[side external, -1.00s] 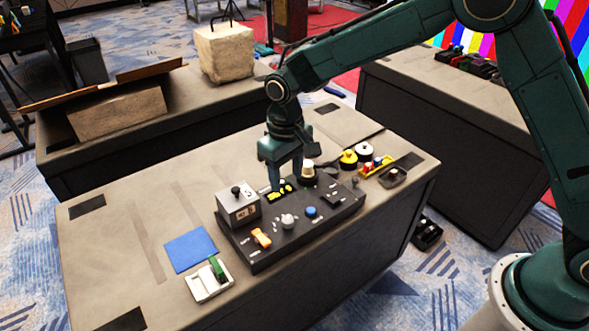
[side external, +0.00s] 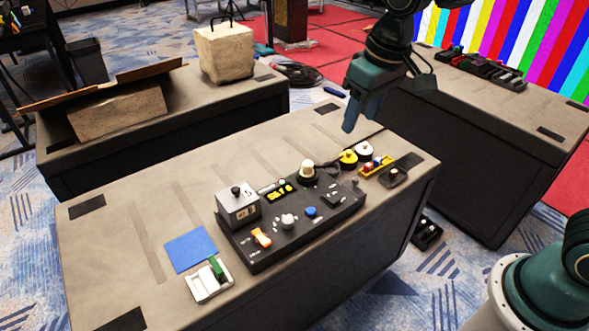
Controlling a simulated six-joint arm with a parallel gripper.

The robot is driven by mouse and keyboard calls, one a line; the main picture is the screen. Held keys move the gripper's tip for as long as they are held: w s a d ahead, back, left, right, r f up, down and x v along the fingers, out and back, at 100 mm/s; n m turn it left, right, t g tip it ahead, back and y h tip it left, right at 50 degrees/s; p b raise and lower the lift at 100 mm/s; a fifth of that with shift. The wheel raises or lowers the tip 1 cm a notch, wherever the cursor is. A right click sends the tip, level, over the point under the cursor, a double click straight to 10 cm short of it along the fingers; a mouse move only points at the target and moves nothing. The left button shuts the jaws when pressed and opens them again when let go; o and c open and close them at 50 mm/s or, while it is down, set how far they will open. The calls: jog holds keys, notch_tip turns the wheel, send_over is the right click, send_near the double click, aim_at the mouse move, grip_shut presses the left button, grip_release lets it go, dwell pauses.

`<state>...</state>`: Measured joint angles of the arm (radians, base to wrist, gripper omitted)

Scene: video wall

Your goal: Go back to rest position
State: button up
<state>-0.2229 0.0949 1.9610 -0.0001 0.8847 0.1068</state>
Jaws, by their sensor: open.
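My gripper (side external: 350,122) hangs in the air above the back right part of the front table (side external: 120,232), clear of everything on it. Its fingers point down and a little to the left. It looks empty. The black control panel (side external: 258,258) lies on the table, with a grey box (side external: 238,207), an orange switch (side external: 261,237), a white knob (side external: 289,221), a blue button (side external: 311,212) and a yellow display (side external: 280,192) on it. Nothing touches the panel from above.
A blue square (side external: 190,249) and a white tray with a green part (side external: 209,282) lie left of the panel. Yellow and white spools (side external: 349,159) stand at its right. A stone block (side external: 225,52) sits on the back table. Another table (side external: 470,120) stands at the right.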

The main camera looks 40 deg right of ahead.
jog(key=s+d+r+t, duration=0.1)
jog(key=s+d, duration=0.2)
jog(key=s, duration=0.4)
jog(key=s+d+r+m+t, duration=0.1)
jog(key=s+d, duration=0.1)
jog(key=s, duration=0.4)
jog(key=s+d+r+t, duration=0.1)
jog(key=s+d, duration=0.2)
jog(key=s, duration=0.4)
jog(key=shift+s+d+r+h, duration=0.3)
jog(key=shift+d+r, duration=0.05)
jog(key=shift+r, duration=0.05)
jog(key=shift+c, duration=0.4)
